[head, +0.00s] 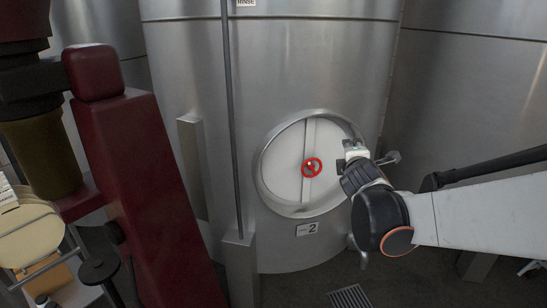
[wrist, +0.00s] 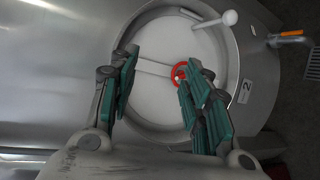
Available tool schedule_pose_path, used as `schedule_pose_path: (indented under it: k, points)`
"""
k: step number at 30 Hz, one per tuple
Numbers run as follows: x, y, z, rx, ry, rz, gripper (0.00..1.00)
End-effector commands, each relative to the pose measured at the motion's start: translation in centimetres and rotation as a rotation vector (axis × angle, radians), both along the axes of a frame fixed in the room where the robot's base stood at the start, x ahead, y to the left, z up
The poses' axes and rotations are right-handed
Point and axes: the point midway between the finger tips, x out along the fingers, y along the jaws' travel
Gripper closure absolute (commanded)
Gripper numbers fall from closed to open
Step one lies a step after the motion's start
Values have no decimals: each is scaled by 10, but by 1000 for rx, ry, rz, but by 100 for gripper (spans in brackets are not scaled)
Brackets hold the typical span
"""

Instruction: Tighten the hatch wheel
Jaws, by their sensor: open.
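The red hatch wheel (head: 312,167) sits at the middle of the round, pale hatch (head: 285,172) on the front of a steel tank. My gripper (head: 355,149) is in front of the hatch's right edge in the head view, to the right of the wheel, with a visible gap between them. In the wrist view my gripper (wrist: 160,60) is open, its green-padded fingers spread and nothing between them. The wheel (wrist: 177,70) shows beside the right-hand finger, which partly covers it. I cannot tell how far in front of the wheel the fingers are.
A "2" label (head: 307,229) is below the hatch. A white-knobbed handle (wrist: 229,18) and an orange-handled valve (wrist: 290,33) stick out near the hatch. A vertical pipe (head: 230,120) runs left of it. Dark red machinery (head: 140,190) fills the left. A floor grate (head: 350,297) lies below.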

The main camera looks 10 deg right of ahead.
Motion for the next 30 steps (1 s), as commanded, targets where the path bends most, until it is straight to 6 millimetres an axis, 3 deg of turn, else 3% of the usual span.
schedule_pose_path:
  k: [3, 8, 15, 21, 27, 30]
  points:
    - [35, -11, -4, -236, -2, 73, 56]
    - [73, -18, -17, -561, 6, 169, 56]
    - [117, -18, -60, -1055, 37, 307, 56]
    - [139, -12, -119, -1463, 69, 422, 56]
    - [145, -4, -180, -1793, 94, 522, 56]
    - [145, -1, -200, -1893, 101, 555, 56]
